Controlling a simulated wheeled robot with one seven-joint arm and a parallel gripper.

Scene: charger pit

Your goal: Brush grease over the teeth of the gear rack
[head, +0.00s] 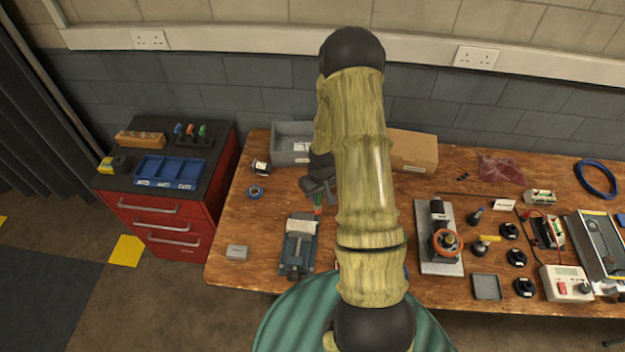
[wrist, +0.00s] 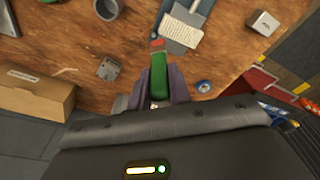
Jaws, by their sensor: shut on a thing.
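My gripper (head: 319,190) is shut on the green handle of a brush (wrist: 159,78), which points down with a reddish band near its tip. The brush also shows in the head view (head: 318,200). The pale gear rack (head: 302,227) lies on a blue-grey vice-like fixture (head: 296,257) near the front of the bench. In the wrist view the rack (wrist: 182,26) is just beyond and right of the brush tip. I cannot tell whether the bristles touch it. No grease can be made out. My arm hides part of the bench.
A grey bin (head: 291,158) and a cardboard box (head: 414,150) stand at the back. A grey cup (wrist: 108,8) is left of the rack in the wrist view. A small metal block (head: 237,252) sits front left. A red tool cabinet (head: 165,222) is left; tools crowd the right.

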